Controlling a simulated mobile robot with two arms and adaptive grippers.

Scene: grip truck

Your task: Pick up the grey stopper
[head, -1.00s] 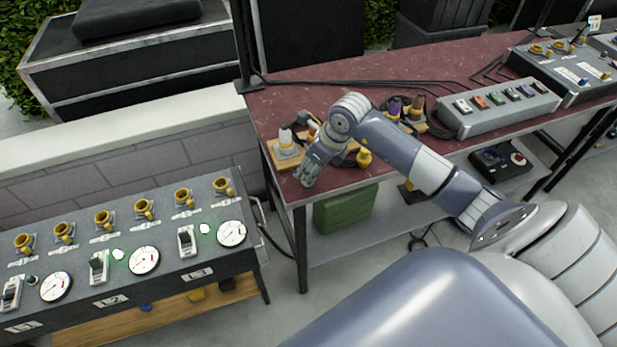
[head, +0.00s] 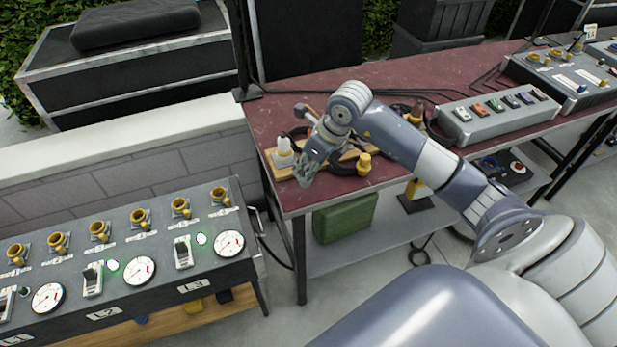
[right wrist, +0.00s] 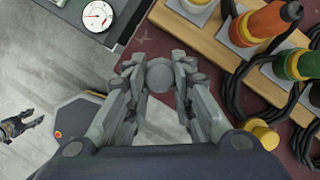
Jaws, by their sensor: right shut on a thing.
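The grey stopper (right wrist: 160,75) shows in the right wrist view as a round grey top between the fingers. My right gripper (right wrist: 159,78) is shut on it, with a finger on each side. In the head view my right gripper (head: 305,172) is over the near left corner of the red table, beside the white plug (head: 284,152). The stopper itself cannot be made out in the head view, and its lower part is hidden in the wrist view.
A wooden board (right wrist: 205,40) with orange (right wrist: 262,26) and green (right wrist: 300,65) plugs lies right of the gripper in the wrist view. A yellow piece (head: 363,165) and black cables are close by. A control panel (head: 150,285) with gauges stands left, across a floor gap.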

